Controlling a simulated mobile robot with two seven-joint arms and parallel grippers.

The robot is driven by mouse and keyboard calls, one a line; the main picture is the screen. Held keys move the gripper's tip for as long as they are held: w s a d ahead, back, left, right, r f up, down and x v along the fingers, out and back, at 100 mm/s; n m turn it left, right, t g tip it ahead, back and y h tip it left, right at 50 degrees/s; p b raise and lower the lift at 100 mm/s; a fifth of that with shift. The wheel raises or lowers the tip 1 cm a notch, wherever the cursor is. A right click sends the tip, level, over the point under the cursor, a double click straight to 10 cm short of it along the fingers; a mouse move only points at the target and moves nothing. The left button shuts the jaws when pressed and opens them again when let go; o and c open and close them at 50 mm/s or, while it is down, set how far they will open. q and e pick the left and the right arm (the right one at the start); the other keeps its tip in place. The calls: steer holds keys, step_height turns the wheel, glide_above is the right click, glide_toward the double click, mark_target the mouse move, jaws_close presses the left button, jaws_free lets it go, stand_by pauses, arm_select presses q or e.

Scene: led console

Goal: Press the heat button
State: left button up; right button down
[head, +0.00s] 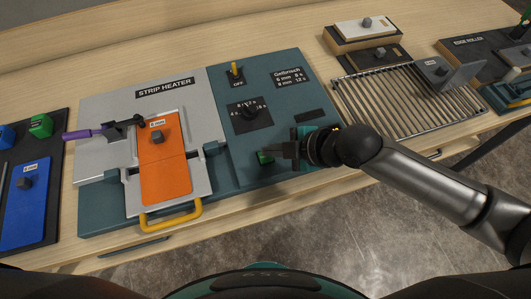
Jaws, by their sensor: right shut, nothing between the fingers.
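The strip heater console (225,183) is a grey and teal panel on the wooden bench. A green button (264,158) sits low on its teal right part, partly hidden by my right gripper (279,150); I read no label on it. My right gripper is shut and empty, with its fingertips right beside the button. I cannot tell whether they touch it. A black dial (249,112) and a switch with a yellow lever (235,69) marked OFF sit above. My left gripper is out of view.
An orange 6 mm sheet (165,155) lies on the heater, with a purple-handled clamp (95,132) and a yellow handle (172,217). A blue sheet (28,203) lies on a dark board at left. A wire rack (410,100) stands at right.

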steer(key=shift+f, duration=0.4)
stand_by(0.5)
steer(key=shift+r+p, duration=0.85)
steer(key=shift+r, duration=0.05)
step_height(320, 180, up, 5)
steer(key=p, duration=0.5)
stand_by(0.5)
